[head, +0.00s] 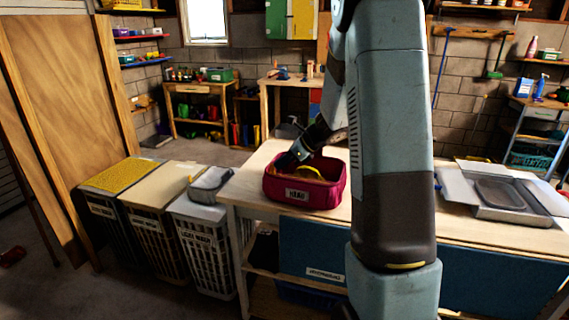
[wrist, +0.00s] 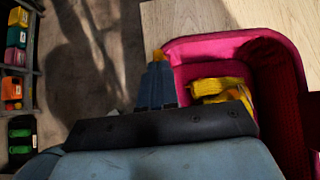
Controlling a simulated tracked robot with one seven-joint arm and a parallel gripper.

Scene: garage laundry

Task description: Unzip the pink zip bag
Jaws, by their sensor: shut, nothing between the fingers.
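The pink zip bag (head: 332,192) stands on the wooden table with a white label on its front. Its top looks open, and a yellow item (wrist: 222,88) shows inside. In the wrist view the bag (wrist: 203,46) fills the right side, with its dark red inner wall at the far right. My gripper (head: 284,161) is at the bag's left rear rim. In the wrist view its fingers (wrist: 157,62) are together and empty, just left of the bag's edge. I cannot tell whether they touch the bag. The zip pull cannot be made out.
The table (head: 258,166) has bare wood around the bag. A grey tray with a clear lid (head: 503,197) lies at its right end. My arm hides the table's middle.

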